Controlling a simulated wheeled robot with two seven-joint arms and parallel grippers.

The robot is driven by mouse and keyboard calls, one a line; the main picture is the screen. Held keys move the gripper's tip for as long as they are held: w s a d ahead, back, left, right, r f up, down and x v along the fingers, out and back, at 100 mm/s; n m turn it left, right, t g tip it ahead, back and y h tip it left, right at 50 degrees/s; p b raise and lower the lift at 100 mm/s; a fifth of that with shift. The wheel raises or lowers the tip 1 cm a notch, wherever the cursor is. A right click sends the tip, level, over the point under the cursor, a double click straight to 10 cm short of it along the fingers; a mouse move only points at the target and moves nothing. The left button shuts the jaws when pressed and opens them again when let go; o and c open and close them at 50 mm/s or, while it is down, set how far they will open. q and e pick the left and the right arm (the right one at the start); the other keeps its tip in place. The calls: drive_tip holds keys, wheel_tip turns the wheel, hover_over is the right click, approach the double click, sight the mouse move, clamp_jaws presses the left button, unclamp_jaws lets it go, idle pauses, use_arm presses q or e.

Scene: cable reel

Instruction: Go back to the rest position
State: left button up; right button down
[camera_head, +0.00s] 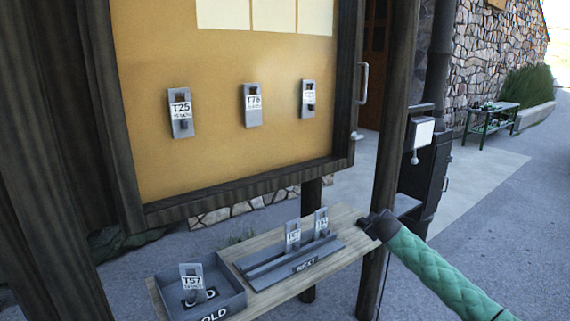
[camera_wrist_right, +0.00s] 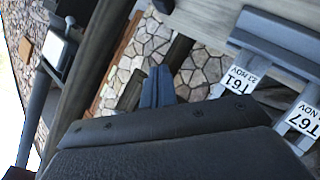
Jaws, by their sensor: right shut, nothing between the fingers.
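My right arm, in a green quilted sleeve, comes in from the lower right of the head view. Its dark right gripper (camera_head: 366,222) is at the right end of the wooden shelf (camera_head: 268,296), to the right of the tags in the rack. In the right wrist view the two blue-grey fingers (camera_wrist_right: 158,87) are together with nothing between them. My left gripper is in neither view.
A grey rack (camera_head: 262,270) on the shelf holds two upright tags (camera_head: 292,236). A grey box (camera_head: 230,284) holds tag T57 (camera_head: 191,276). A yellow board (camera_head: 215,155) above carries three tags. A dark post (camera_head: 388,130) stands close behind my right gripper.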

drive_tip(key=s+a+f+m+g, duration=0.2)
drive_tip(key=s+f, duration=0.8)
drive_tip(key=f, duration=0.5)
drive_tip(key=s+a+f+m+g, duration=0.1)
drive_tip(key=s+a+f+g, duration=0.15)
drive_tip(key=s+f, duration=0.9)
drive_tip(key=s+a+f+m+g, duration=0.2)
drive_tip(key=s+f, duration=0.5)
drive_tip(key=f, duration=1)
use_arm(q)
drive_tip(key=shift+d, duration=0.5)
use_arm(e)
drive_tip(key=s+a+f+g, duration=0.1)
drive_tip(key=s+a+f, duration=0.1)
drive_tip(key=s+f, duration=0.6)
drive_tip(key=s+a+f+m+g+y, duration=0.1)
drive_tip(key=s+f, duration=0.7)
drive_tip(key=s, duration=1.5)
drive_tip(key=s+a+f+g, duration=0.3)
drive_tip(key=s+f, duration=0.5)
drive_tip(key=s, duration=0.7)
drive_tip(key=shift+s+a, duration=0.15)
drive_tip(key=shift+a, duration=0.5)
